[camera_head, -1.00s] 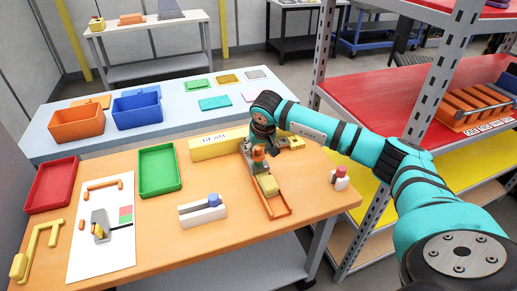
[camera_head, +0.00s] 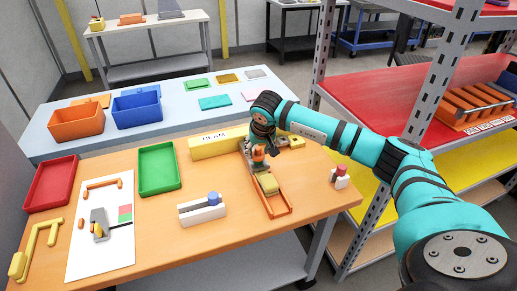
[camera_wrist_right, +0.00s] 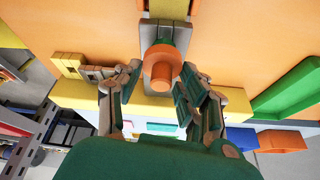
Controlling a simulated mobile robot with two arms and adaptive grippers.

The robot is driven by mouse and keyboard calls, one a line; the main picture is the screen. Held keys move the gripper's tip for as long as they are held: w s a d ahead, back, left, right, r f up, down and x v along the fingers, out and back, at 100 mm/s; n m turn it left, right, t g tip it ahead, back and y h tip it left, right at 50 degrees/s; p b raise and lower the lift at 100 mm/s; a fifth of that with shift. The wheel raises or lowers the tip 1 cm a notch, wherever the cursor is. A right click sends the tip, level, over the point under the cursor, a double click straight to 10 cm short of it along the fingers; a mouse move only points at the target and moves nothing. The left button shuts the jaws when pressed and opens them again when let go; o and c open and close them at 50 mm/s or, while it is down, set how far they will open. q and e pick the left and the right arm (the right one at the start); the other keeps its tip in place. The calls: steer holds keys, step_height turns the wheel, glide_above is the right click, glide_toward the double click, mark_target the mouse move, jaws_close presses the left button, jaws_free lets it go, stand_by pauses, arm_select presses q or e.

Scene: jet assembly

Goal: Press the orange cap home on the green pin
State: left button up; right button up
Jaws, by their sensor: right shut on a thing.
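The orange cap (camera_head: 258,153) is at the far end of the orange tray, just below my right gripper (camera_head: 257,147). In the right wrist view the orange cap (camera_wrist_right: 162,67) stands in the middle, between the fingers of my right gripper (camera_wrist_right: 162,85), which is shut on it. The cap sits over a grey metal fixture (camera_wrist_right: 160,100). My left gripper is not in view.
The orange tray (camera_head: 280,211) holds a yellow block (camera_head: 268,184). A yellow beam box (camera_head: 215,144) stands close to the left of my gripper. A white block with a blue knob (camera_head: 203,212) and a red-capped piece (camera_head: 339,177) stand apart.

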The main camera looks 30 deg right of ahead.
steer(key=shift+f, duration=0.15)
steer(key=o, duration=1.1)
steer(key=v, duration=1.2)
steer(key=shift+w+a, duration=0.1)
